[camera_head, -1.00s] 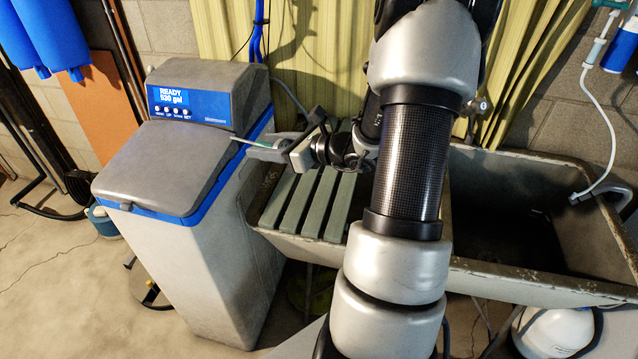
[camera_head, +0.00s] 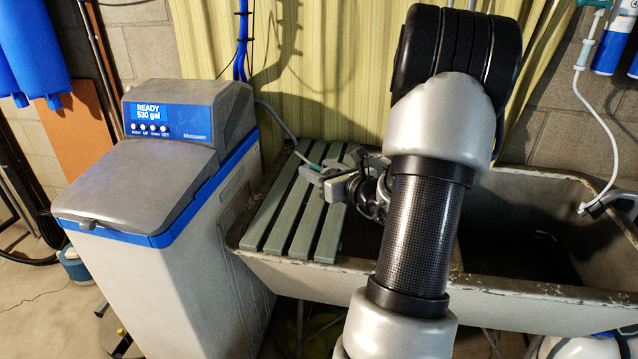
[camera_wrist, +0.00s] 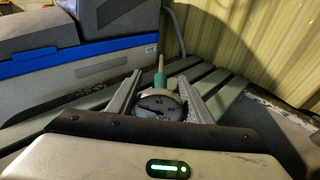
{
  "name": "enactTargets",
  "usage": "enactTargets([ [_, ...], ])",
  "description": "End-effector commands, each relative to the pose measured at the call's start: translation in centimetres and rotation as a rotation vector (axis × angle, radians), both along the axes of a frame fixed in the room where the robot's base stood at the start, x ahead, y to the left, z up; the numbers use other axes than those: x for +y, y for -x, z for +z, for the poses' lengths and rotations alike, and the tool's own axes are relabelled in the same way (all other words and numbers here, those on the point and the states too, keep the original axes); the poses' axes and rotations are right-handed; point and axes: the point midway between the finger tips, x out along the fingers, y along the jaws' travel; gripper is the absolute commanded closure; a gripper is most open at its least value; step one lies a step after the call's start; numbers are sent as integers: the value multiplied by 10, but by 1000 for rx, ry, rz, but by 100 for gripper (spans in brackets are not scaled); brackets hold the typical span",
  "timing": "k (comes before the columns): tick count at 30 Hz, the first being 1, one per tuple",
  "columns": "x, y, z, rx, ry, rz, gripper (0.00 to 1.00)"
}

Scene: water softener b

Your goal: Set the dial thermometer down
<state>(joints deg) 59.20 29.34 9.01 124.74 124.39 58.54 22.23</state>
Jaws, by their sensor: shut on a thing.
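The dial thermometer has a round white-faced dial (camera_wrist: 159,104) and a green stem or sleeve that points away from me in the wrist view. In the head view only its thin greenish stem (camera_head: 304,159) shows clearly, pointing up and left. My gripper (camera_head: 322,174) is shut on the thermometer, with one finger on each side of it in the wrist view (camera_wrist: 160,82). It is over the right part of the green slatted rack (camera_head: 287,212), which lies across the left end of the sink. I cannot tell whether the thermometer touches the slats.
The water softener (camera_head: 150,180) stands left of the sink. The sink's open basin (camera_head: 515,250) is to the right, with a tap and white tube (camera_head: 608,130). A yellow corrugated panel (camera_head: 330,60) stands behind. The left slats are bare.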

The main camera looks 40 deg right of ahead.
Motion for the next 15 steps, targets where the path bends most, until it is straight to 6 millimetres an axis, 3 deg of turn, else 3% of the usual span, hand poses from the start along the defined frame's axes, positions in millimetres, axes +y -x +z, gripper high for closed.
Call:
enactTargets([
  [5, 0, 0, -28, 1, -3, -2, 76],
  [15, 0, 0, -32, 0, 0, 0, 76],
])
